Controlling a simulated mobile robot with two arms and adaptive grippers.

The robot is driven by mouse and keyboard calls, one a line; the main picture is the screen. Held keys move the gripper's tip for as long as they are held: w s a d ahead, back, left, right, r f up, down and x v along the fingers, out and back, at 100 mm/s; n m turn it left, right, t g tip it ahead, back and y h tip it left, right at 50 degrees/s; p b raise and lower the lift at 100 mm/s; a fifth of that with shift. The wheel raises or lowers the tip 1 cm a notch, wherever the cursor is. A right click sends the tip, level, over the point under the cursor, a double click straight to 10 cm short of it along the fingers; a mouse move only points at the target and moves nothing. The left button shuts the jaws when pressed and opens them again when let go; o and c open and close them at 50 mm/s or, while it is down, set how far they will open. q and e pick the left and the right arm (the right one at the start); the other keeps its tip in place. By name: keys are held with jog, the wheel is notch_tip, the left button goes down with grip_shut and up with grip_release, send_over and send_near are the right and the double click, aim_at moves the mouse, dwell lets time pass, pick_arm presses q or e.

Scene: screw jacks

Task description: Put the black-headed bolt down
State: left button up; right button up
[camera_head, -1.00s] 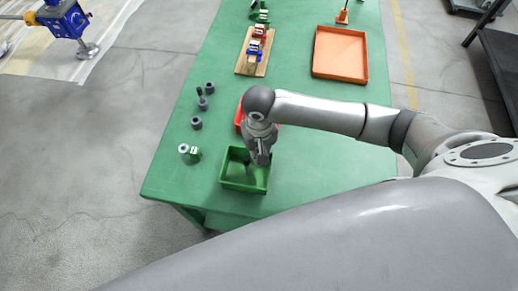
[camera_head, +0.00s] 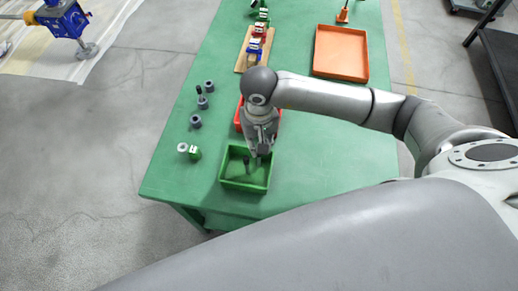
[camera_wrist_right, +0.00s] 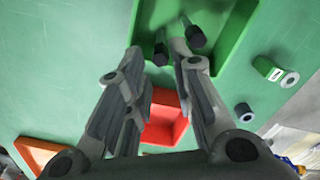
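The green bin (camera_head: 224,181) stands near the table's front edge; its rim and inside fill the top of the right wrist view (camera_wrist_right: 240,45). In that view a black-headed bolt (camera_wrist_right: 195,38) lies in the bin beside one fingertip. A second dark bolt head (camera_wrist_right: 160,54) shows between the two fingertips, with gaps to them. My right gripper (camera_wrist_right: 157,52) points down over the bin, its fingers spread apart. In the head view it hangs over the bin's back part (camera_head: 259,153), and a dark upright piece (camera_head: 247,165) shows beside it. My left gripper is out of view.
A red bin (camera_head: 238,116) sits just behind the green one, partly hidden by my arm. Several grey round parts (camera_head: 196,121) and a green-white piece (camera_head: 194,153) stand at left. An orange tray (camera_head: 341,53) and a wooden board (camera_head: 240,61) with small jacks are farther back. The table's right side is clear.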

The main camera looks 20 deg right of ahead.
notch_tip(320, 180, up, 8)
jog(key=b, duration=0.1)
jog(key=shift+f, duration=0.2)
jog(key=shift+s, duration=0.1)
dwell(0.4)
